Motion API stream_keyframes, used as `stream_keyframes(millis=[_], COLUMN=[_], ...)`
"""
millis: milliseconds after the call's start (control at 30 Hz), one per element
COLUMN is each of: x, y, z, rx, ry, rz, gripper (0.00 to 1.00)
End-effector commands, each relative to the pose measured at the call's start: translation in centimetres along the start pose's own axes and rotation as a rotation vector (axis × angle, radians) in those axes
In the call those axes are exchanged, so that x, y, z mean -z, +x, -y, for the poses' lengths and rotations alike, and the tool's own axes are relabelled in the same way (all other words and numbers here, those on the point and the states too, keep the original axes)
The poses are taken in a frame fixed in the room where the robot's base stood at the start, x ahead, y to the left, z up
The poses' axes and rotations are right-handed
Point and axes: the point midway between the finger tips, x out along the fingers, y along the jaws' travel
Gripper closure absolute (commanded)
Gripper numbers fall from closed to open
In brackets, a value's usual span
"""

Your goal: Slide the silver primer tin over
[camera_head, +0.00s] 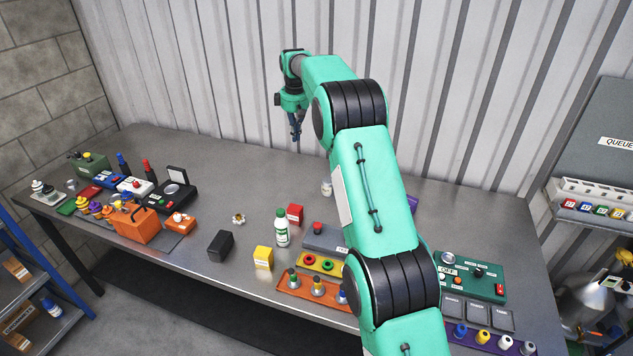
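My gripper (297,133) hangs over the back of the metal table, pointing down, with bare table under it. It is small here, and I cannot tell whether its fingers are open or shut. No tin can be named as the silver primer tin with certainty. A small pale, silvery cylinder (326,188) stands on the table just left of my arm, to the right of and nearer than the gripper. A small silver-grey cylinder (71,185) also stands at the far left end. The gripper is apart from both.
A white bottle with green cap (282,230), red block (295,214), yellow box (263,258) and black box (220,246) stand mid-table. An orange toolbox (137,222) is left. A green control panel (470,275) is right. The back middle of the table (235,170) is clear.

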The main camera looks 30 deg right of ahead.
Motion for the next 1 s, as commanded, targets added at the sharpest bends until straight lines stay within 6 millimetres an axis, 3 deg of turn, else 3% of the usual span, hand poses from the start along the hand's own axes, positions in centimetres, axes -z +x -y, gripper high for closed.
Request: stream_keyframes(millis=[300,700,1000], x=[0.8,0.2,-0.5], y=[6.7,15.6,19.6], z=[-3.9,-7.2,-8.3], rx=[0.030,0.070,0.087], ry=[-0.063,-0.143,-0.179], rz=[0.030,0.060,0.071], gripper=[1.00,1.00,1.00])
